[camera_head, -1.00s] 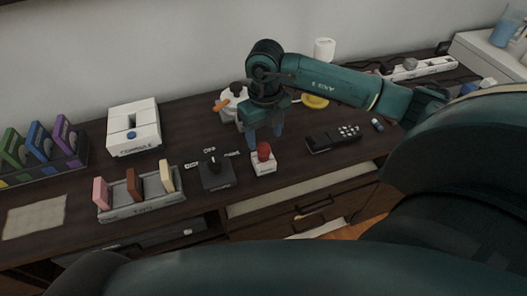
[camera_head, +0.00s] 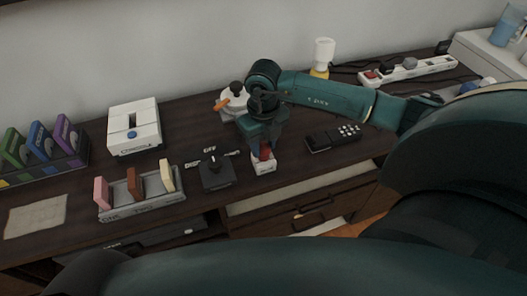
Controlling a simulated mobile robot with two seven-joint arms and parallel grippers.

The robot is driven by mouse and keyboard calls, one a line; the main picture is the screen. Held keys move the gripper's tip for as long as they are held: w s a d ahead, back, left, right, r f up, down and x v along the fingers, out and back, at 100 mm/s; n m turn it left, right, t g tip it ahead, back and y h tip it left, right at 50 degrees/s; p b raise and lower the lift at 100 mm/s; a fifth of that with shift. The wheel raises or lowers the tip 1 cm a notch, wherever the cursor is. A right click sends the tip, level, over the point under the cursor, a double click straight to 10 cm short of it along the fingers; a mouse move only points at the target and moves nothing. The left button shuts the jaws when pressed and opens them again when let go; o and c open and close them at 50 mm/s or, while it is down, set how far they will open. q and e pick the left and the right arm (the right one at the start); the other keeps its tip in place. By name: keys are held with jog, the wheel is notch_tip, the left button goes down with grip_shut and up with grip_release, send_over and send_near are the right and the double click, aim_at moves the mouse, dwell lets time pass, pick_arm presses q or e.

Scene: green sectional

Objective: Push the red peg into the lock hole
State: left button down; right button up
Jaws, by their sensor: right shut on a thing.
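The red peg (camera_head: 265,153) stands in a small white lock block (camera_head: 263,167) near the front edge of the dark desk. My right gripper (camera_head: 265,149) comes down over the peg and is shut on it, with its fingers beside the red part. The gripper hides part of the peg's top. How deep the peg sits in the block cannot be told. My left gripper is not in view.
A black dial box (camera_head: 216,171) stands just left of the block, and a black remote (camera_head: 333,138) lies to its right. A white and orange item (camera_head: 231,103) is behind. A white console (camera_head: 134,127) and a tray with upright blocks (camera_head: 142,206) are further left.

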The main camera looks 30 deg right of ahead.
jog(key=shift+c, duration=1)
